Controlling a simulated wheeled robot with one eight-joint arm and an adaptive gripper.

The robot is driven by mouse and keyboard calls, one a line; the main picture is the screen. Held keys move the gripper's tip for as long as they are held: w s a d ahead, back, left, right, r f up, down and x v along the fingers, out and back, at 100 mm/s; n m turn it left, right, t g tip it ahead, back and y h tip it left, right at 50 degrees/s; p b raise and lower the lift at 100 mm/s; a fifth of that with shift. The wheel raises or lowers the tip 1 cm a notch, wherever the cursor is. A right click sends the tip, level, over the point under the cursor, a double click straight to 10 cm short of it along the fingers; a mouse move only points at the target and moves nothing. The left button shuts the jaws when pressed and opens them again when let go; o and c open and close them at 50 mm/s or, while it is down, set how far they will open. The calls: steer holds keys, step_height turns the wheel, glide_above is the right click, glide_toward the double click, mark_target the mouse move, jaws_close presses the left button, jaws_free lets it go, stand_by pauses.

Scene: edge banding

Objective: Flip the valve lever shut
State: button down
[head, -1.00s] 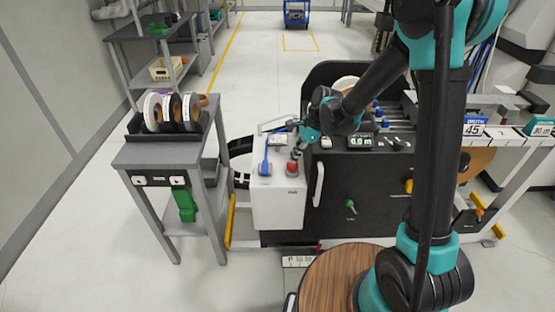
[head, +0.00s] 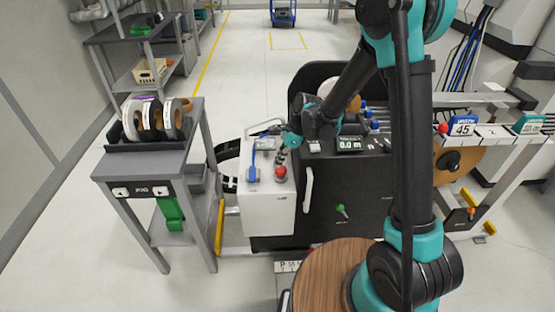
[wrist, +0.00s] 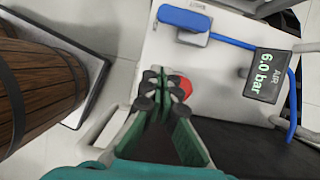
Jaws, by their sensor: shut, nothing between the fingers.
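The blue valve lever (head: 251,168) is on top of the white cabinet (head: 268,214). In the wrist view the lever (wrist: 185,18) lies along the top edge, joined to a grey block, with a blue hose running right. The air gauge (wrist: 267,70) there reads 6.0 bar. My gripper (wrist: 157,78) is shut and empty, with its fingertips over the cabinet beside a red button (wrist: 182,87). The gripper is apart from the lever in the wrist picture. In the head view my gripper (head: 282,155) is small above the red button, right of the lever.
A grey stand (head: 153,163) holding several tape rolls is left of the cabinet. The black machine (head: 338,185), with a 0.0 m display (head: 350,144) and a green-handled knob (head: 342,210), is right of it. A white handle (head: 307,190) stands on its front edge.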

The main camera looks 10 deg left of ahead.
mark_target(252, 177)
steer(key=x, duration=0.7)
steer(key=shift+s+a+r, duration=0.1)
steer(key=shift+s+a, duration=0.1)
steer(key=shift+a, duration=0.4)
steer(key=shift+s+a+r, duration=0.1)
steer(key=shift+s+a, duration=0.15)
steer(key=shift+a, duration=0.4)
steer(key=shift+s+a, duration=0.15)
steer(key=shift+a, duration=0.45)
